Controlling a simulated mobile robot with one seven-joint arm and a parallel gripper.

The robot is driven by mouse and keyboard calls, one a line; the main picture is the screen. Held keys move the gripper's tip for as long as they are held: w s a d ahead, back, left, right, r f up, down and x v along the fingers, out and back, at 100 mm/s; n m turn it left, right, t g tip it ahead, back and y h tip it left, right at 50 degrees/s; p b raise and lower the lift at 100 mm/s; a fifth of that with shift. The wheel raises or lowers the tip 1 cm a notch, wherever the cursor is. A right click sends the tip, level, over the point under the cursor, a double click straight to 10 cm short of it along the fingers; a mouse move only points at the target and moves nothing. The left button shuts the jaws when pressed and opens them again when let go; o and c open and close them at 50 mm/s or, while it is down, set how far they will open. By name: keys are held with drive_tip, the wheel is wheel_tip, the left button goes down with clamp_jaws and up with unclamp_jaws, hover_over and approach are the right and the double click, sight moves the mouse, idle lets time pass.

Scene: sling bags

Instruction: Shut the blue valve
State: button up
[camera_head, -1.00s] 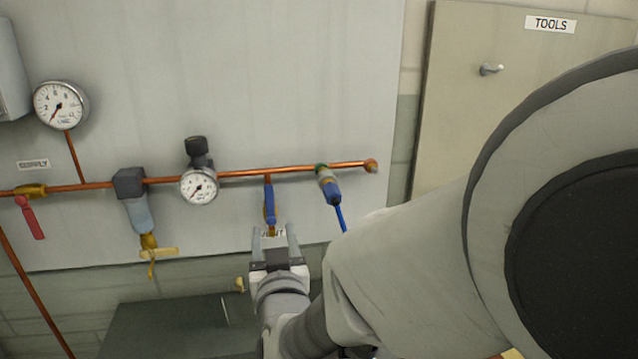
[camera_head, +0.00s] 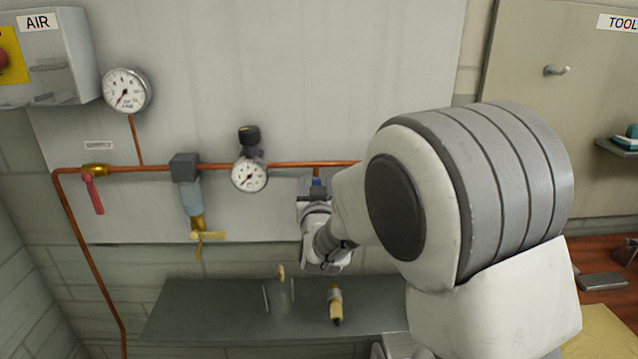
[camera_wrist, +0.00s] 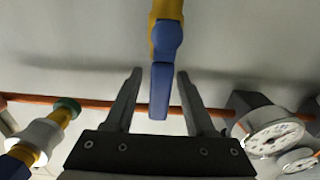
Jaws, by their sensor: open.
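The blue valve (camera_head: 317,187) hangs on a short drop below the copper pipe, mostly hidden behind my gripper in the head view. In the wrist view its blue handle (camera_wrist: 160,90) shows clearly, with a yellow body (camera_wrist: 165,12) at the top edge. My gripper (camera_wrist: 160,76) is open, with one finger on each side of the handle. Gaps show between the handle and both fingers, so neither appears to touch it. In the head view my gripper (camera_head: 315,190) is up at the valve, its fingers hard to make out.
The copper pipe (camera_head: 215,166) runs along the wall panel. A round gauge (camera_head: 249,175), a filter with a yellow tap (camera_head: 192,198) and a red valve handle (camera_head: 93,195) are to the left. A dark shelf (camera_head: 225,310) lies below. A blue-ended coupling (camera_wrist: 20,160) shows in the wrist view.

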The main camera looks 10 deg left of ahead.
drive_tip(key=shift+w, duration=0.15)
clamp_jaws()
idle(1.4)
